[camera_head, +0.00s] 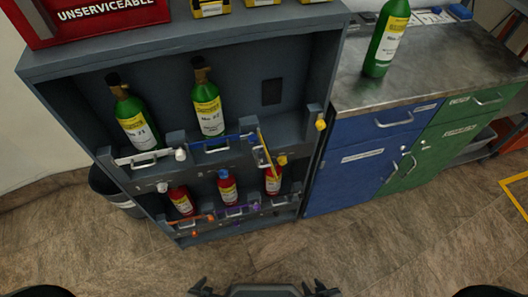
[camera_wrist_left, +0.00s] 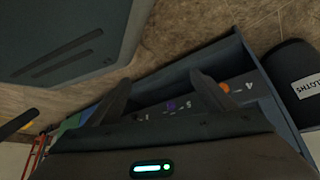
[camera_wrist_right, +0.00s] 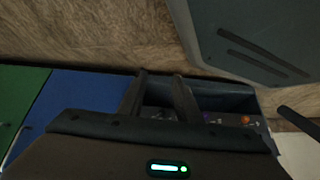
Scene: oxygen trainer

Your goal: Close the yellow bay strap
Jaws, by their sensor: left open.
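The yellow bay strap (camera_head: 265,152) is at the upper right bay of the grey rack. It stands swung out toward me from the post on that bay's left side, with a pale handle on it. A yellow knob (camera_head: 321,124) sits on the post at the bay's right side, apart from the strap. The upper right bay holds no bottle. My left gripper (camera_head: 201,288) is low at the bottom edge, well short of the rack; its fingers are spread and empty in the left wrist view (camera_wrist_left: 163,95). My right gripper (camera_head: 320,288) is also low and empty, fingers apart in the right wrist view (camera_wrist_right: 160,95).
Two green bottles (camera_head: 208,112) stand behind the white strap (camera_head: 145,158) and blue strap (camera_head: 218,143). Small red bottles (camera_head: 228,188) fill the lower row. A blue and green cabinet (camera_head: 362,165) stands right of the rack. The floor before the rack is clear.

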